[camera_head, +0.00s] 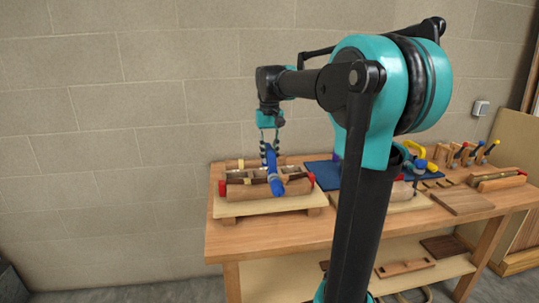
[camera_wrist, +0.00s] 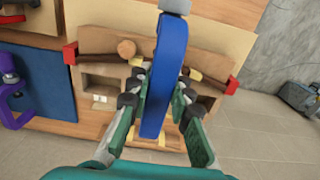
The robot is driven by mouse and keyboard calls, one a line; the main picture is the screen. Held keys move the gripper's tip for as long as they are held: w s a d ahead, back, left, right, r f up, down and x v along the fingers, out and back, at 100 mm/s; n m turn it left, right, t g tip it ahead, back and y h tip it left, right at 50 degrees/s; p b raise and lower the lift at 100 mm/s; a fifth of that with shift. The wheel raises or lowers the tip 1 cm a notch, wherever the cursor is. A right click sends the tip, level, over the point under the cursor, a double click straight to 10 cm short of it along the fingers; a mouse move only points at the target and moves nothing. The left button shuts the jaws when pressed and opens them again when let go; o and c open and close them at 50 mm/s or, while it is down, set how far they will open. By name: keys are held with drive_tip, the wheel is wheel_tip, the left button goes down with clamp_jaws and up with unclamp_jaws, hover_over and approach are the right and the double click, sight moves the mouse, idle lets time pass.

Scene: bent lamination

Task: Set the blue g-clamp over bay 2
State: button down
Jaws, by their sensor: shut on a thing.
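The blue g-clamp (camera_wrist: 165,75) is between the fingers of my gripper (camera_wrist: 155,105), which is shut on it; it looks long and upright in the wrist view. In the head view the blue g-clamp (camera_head: 272,170) hangs tilted from my gripper (camera_head: 269,150), over the wooden form (camera_head: 262,190) with its open bays. The form also shows in the wrist view (camera_wrist: 100,42), behind and beside the clamp. The clamp and fingers hide part of the form. I cannot tell which bay is bay 2, or whether the clamp touches the form.
The form sits on a pale board (camera_head: 240,209) at the left of the workbench (camera_head: 290,233). Red clamp ends (camera_head: 222,187) stand at the form's sides. A blue mat (camera_head: 322,172) lies to the right. Several tools stand far right.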

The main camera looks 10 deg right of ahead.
sight(270, 150)
drive_tip(key=shift+f, duration=0.15)
drive_tip(key=shift+f, duration=2.15)
drive_tip(key=shift+f, duration=0.2)
drive_tip(key=shift+f, duration=1.7)
drive_tip(key=shift+f, duration=0.25)
drive_tip(key=c, duration=1.3)
unclamp_jaws()
wheel_tip(270, 150, up, 12)
drive_tip(key=shift+r, duration=0.1)
